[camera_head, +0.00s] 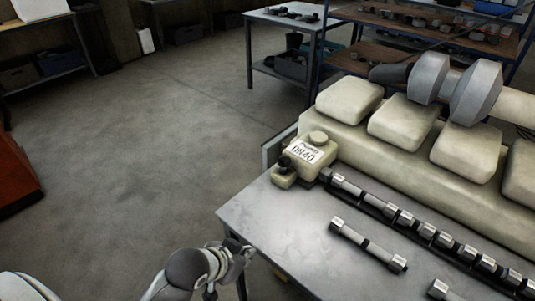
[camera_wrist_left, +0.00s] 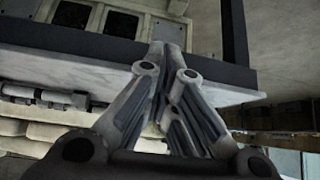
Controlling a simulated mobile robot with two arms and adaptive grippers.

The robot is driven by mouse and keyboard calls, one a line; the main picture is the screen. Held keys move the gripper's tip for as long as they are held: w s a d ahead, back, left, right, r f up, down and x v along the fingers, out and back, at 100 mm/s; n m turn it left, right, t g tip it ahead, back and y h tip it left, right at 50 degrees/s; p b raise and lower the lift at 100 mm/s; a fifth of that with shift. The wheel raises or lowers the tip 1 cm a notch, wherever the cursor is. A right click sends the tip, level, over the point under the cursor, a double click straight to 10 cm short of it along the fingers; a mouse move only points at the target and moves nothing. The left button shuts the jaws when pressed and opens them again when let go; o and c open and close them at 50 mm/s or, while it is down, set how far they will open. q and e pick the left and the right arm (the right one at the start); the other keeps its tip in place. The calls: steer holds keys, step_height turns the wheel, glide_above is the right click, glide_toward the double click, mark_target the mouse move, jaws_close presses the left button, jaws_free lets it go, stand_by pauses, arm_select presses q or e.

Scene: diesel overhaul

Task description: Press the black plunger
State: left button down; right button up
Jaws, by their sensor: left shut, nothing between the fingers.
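A small black knob, which looks like the black plunger (camera_head: 284,162), sits on a low cream block at the left end of the engine. Beside it stands a cream housing (camera_head: 312,153) with a round cap and a white label reading DN40. My left gripper (camera_head: 238,256) is at the near left corner of the grey table, lower left of the plunger and apart from it. In the left wrist view its fingers (camera_wrist_left: 171,50) are together with nothing between them. The plunger cannot be made out there. My right gripper is not in view.
The grey table (camera_head: 265,210) carries a camshaft-like row of shiny lobes (camera_head: 425,233) and a short shaft (camera_head: 367,244). The cream engine cover (camera_head: 365,150) lies behind. The table top near its left corner is clear. Another table (camera_head: 290,20) stands farther back.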

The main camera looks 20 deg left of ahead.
arm_select(q)
steer(key=w+r+t, duration=0.1)
steer(key=w+r, duration=0.1)
steer(key=w, duration=0.1)
steer(key=w+r+t+h, duration=0.1)
steer(key=w, duration=0.2)
steer(key=w+r, duration=0.2)
steer(key=w, duration=0.1)
steer(key=shift+w+a+r+m+t, duration=0.15)
steer(key=shift+a+r+m+t, duration=0.15)
steer(key=shift+a+t, duration=0.1)
steer(key=w+a+r+t+h, duration=0.2)
steer(key=w+r+t, duration=0.1)
steer(key=w+r, duration=0.6)
step_height(320, 180, up, 3)
steer(key=shift+w+a+f+t, duration=0.15)
steer(key=shift+a+t, duration=0.2)
steer(key=shift+t, duration=0.05)
steer(key=p, duration=0.3)
glide_above(281, 163)
step_height(281, 163, down, 2)
steer(key=shift+d+f, duration=0.1)
steer(key=shift+f, duration=0.05)
step_height(281, 163, down, 3)
steer(key=shift+r, duration=0.1)
steer(key=shift+f, duration=0.75)
